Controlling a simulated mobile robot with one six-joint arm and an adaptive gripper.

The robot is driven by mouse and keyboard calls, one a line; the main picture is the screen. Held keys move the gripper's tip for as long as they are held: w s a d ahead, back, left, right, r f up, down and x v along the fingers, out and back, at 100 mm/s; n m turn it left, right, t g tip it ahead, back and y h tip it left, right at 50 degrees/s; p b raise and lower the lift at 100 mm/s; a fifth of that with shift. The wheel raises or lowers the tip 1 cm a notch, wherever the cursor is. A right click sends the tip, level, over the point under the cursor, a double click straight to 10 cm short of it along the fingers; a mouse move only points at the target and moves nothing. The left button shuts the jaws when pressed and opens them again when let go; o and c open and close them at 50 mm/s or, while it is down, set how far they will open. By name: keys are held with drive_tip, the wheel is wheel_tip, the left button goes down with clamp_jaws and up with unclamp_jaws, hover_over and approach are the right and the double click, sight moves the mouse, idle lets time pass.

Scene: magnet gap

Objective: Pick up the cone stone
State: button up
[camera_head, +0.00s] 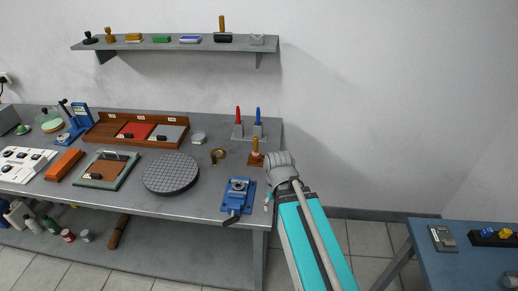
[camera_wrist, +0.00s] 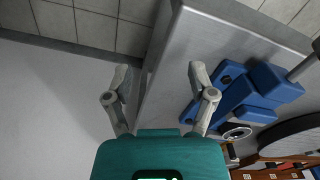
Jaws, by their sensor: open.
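I cannot tell for sure which thing is the cone stone. A small brown block with an upright tapered orange piece (camera_head: 256,157) stands near the bench's right end in the head view, just left of my wrist. My gripper (camera_wrist: 160,88) is open and empty in the wrist view, its two fingers spread apart. It is over the right edge of the bench, with floor and wall also below it. The tapered piece is not clearly in the wrist view.
A blue vise-like device (camera_head: 239,197) stands near the bench's front right corner and shows in the wrist view (camera_wrist: 245,95). A stand with red and blue pointed pieces (camera_head: 248,130) is behind. A round gridded plate (camera_head: 171,174) lies left. A blue table (camera_head: 470,263) stands lower right.

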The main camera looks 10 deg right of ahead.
drive_tip(key=shift+n, duration=0.6)
drive_tip(key=w, duration=0.1)
drive_tip(key=w+a+r+p, duration=0.1)
drive_tip(key=w+r+p, duration=0.1)
drive_tip(key=shift+w+a+r, duration=0.2)
drive_tip(key=shift+a, duration=0.1)
drive_tip(key=w+r+n+p, duration=0.5)
drive_tip(key=w+r+p, duration=0.2)
drive_tip(key=w, duration=0.5)
drive_tip(key=w+r+n+p, duration=0.6)
drive_tip(key=w+r+p, duration=0.2)
drive_tip(key=w, duration=0.5)
drive_tip(key=shift+a, duration=0.1)
drive_tip(key=b, duration=0.9)
hover_over(256, 151)
drive_tip(key=f, duration=0.8)
drive_tip(key=shift+w+a+f, duration=0.1)
drive_tip(key=shift+w+f, duration=0.2)
drive_tip(key=shift+w, duration=0.05)
drive_tip(key=shift+f, duration=0.1)
drive_tip(key=shift+f+b, duration=2.4)
drive_tip(key=shift+f, duration=0.1)
